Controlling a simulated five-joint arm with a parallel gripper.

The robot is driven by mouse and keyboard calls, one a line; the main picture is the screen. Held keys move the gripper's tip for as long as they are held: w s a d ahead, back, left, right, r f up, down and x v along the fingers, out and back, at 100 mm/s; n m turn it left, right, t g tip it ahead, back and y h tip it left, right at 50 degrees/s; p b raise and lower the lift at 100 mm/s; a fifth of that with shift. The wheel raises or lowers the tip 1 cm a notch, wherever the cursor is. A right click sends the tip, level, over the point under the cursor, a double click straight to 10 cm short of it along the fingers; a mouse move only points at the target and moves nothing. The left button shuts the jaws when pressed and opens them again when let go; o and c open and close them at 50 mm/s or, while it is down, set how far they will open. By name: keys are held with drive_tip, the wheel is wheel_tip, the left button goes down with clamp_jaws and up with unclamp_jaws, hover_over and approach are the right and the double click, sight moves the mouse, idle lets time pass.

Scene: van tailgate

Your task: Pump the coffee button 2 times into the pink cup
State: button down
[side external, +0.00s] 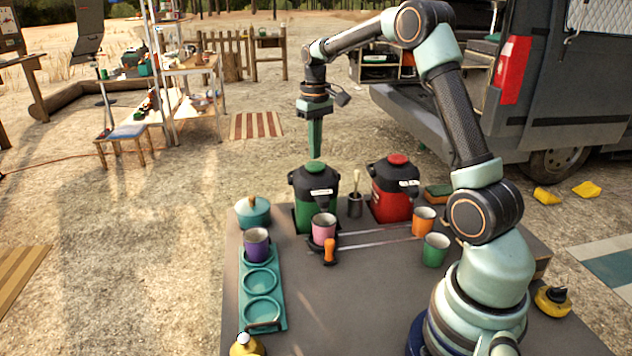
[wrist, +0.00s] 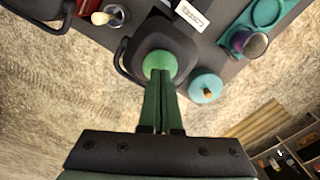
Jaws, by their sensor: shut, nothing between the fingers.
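The green dispenser (side external: 305,214) has a black top and a green button (side external: 315,165). Its white label (wrist: 192,15) in the wrist view appears to read "COFFEE". The pink cup (side external: 323,229) stands upright in front of it, on a small dark holder with an orange handle (side external: 330,249). My gripper (side external: 315,156) points straight down over the green button, its tips at or just above it; I cannot tell whether they touch. Its green fingers are together and hold nothing. In the wrist view the fingertips (wrist: 160,82) overlap the button (wrist: 158,60).
A red dispenser (side external: 392,190) with a red button stands to the right. A purple cup (side external: 256,245) sits in a teal tray (side external: 279,312). Orange (side external: 423,221) and green (side external: 435,250) cups stand right. A teal lidded pot (side external: 253,212) is left. The tabletop's front middle is clear.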

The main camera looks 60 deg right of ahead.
sight(315, 164)
idle(0.4)
drive_tip(key=shift+f, duration=1.7)
drive_tip(key=shift+r, duration=1.7)
drive_tip(key=shift+r, duration=0.1)
drive_tip(key=shift+r, duration=1.9)
